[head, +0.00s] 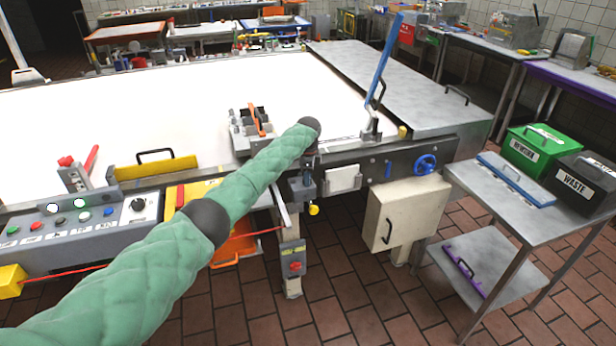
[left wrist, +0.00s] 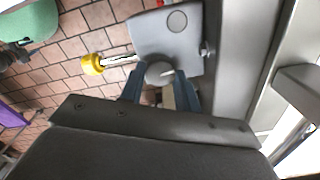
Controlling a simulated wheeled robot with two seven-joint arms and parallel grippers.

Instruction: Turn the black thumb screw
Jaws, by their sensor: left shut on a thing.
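My left arm reaches across the head view to the near edge of the white table. Its gripper (head: 309,160) is small there, just above a grey sensor box (head: 303,187) on the table's side. In the left wrist view the two blue-grey fingers of the left gripper (left wrist: 160,78) close around a round dark grey knob, which looks like the thumb screw (left wrist: 159,71). The knob sits against the grey sensor box (left wrist: 168,38). The fingers and the arm hide much of the screw. My right gripper is not in view.
A yellow-ended rod (left wrist: 93,65) sticks out beside the box. A control panel (head: 70,235) is at left. A steel cart (head: 480,185) stands at right.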

